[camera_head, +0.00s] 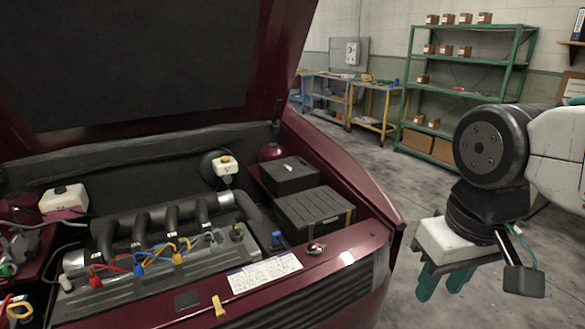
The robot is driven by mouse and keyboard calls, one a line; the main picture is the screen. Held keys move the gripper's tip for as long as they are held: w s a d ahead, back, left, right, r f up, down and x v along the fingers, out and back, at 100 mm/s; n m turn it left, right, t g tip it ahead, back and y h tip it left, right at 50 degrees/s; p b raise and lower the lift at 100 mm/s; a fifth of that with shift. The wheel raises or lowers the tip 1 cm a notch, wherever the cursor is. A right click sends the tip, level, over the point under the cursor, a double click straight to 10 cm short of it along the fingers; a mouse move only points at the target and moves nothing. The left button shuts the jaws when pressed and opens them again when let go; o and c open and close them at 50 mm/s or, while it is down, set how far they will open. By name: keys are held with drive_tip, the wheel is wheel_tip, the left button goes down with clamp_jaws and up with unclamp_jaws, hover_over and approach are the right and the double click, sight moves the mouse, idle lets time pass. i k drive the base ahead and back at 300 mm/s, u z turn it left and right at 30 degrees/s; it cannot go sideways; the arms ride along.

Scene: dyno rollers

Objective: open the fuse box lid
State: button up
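Two black lidded boxes sit at the right side of the car's engine bay. The smaller box (289,175) stands farther back, and its top looks closed. The larger box (313,211) with a ribbed top is in front of it, also closed. I cannot tell for sure from markings which is the fuse box; the smaller one looks like it. My gripper (442,287) hangs to the right of the car, pointing down, outside the engine bay and well apart from both boxes. Its teal fingers are spread with a gap between them, and nothing shows between them.
The raised dark red hood (275,60) overhangs the bay from the upper left. The engine (165,245) with coloured cables fills the middle. The red fender (335,165) edges the bay at the right. Green shelving (465,90) and workbenches stand far back; the floor between is clear.

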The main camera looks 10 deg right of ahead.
sight(288, 174)
drive_tip(key=z, duration=1.95)
drive_tip(key=i, duration=1.95)
drive_tip(key=u, duration=3.6)
drive_tip(key=i, duration=0.55)
drive_tip(key=z, duration=0.05)
